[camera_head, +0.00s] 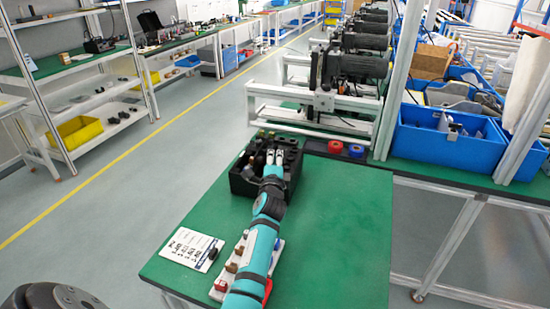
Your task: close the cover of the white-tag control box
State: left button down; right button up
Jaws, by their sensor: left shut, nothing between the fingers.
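No cover or control box with a white tag can be made out for sure. A black open-topped box (240,186) with dark items inside stands at the far left part of the green table (340,235). My left gripper (275,157) is over this black box, shut and empty; whether it touches anything inside cannot be told. My teal left arm partly hides the box's front and a white base (238,262) with small brown and red pieces. My right gripper is not in view.
A white printed card (190,249) lies left of the white base. A red round piece (335,147) and a blue one (356,151) sit at the table's back edge. Blue bins (445,145) stand back right. The table right of my arm is clear.

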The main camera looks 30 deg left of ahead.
pick_arm(q)
jog(key=shift+a+r, duration=0.1)
jog(key=shift+r, duration=0.05)
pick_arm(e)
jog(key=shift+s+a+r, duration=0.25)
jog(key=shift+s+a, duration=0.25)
